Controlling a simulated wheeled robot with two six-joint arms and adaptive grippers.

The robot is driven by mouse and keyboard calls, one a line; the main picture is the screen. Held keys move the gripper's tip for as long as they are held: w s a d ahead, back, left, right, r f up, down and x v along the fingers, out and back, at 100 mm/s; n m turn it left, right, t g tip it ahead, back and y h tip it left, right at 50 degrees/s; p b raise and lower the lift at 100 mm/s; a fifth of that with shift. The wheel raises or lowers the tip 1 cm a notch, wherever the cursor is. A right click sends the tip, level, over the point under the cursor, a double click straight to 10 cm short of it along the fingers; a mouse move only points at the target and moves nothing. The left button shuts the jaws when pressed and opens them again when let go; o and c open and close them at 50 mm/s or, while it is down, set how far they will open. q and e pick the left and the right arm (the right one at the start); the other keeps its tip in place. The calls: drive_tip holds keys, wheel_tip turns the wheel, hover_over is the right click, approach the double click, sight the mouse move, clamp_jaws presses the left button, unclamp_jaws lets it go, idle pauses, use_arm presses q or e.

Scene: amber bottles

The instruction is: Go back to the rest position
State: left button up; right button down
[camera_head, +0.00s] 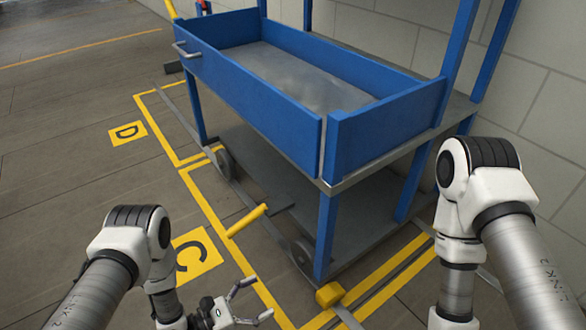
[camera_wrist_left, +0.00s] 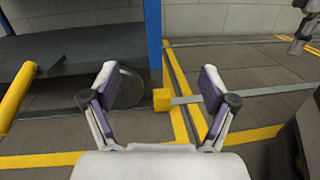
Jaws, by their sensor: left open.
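My left gripper (camera_head: 258,298) is open and empty in the head view, low over the floor in front of the blue cart (camera_head: 262,101). In the left wrist view its two fingers (camera_wrist_left: 158,78) stand wide apart with only floor and part of the cart beyond them. My right arm comes in at the right of the head view, beside the cart, and its gripper is cut off by the bottom edge. A small grey part (camera_wrist_left: 301,32) at the top right of the left wrist view may be my right gripper, but its jaws are unclear. No bottles show.
The cart has an empty grey upper tray, a lower shelf (camera_head: 262,165) and wheels. A yellow bar (camera_head: 247,220) sticks out low, and a yellow block (camera_head: 330,294) is by its front leg. Yellow floor lines mark squares C and D. A block wall (camera_head: 555,120) stands behind. Open floor is at left.

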use_arm(q)
drive_tip(key=s+a+r+m+g+y+p, duration=0.1)
drive_tip(key=s+r+m+g+y+p, duration=0.15)
drive_tip(key=s+m+g, duration=0.5)
drive_tip(key=s+r+m+g+y+p, duration=0.1)
drive_tip(key=s+r+m+g+y, duration=0.15)
drive_tip(key=s+g, duration=0.9)
drive_tip(key=s+a+f+m+t+y, duration=0.1)
drive_tip(key=s+a+m+t+y, duration=0.1)
drive_tip(key=s+a+m+y, duration=0.5)
drive_tip(key=s+a+f+m+t+y, duration=0.1)
drive_tip(key=s+a+m+t+y, duration=0.15)
drive_tip(key=a+y, duration=0.45)
drive_tip(key=w+a+m+t+h+p, duration=0.25)
drive_tip(key=w+t, duration=0.25)
drive_tip(key=w, duration=0.4)
wheel_tip(320, 180, up, 36)
drive_tip(key=p, duration=3.6)
drive_tip(key=shift+s+d+r+m, duration=0.15)
drive_tip(key=shift+d+r+m, duration=0.05)
drive_tip(key=shift+d+m, duration=0.1)
use_arm(e)
wheel_tip(320, 180, up, 43)
drive_tip(key=shift+r, duration=0.15)
drive_tip(key=shift+s, duration=0.1)
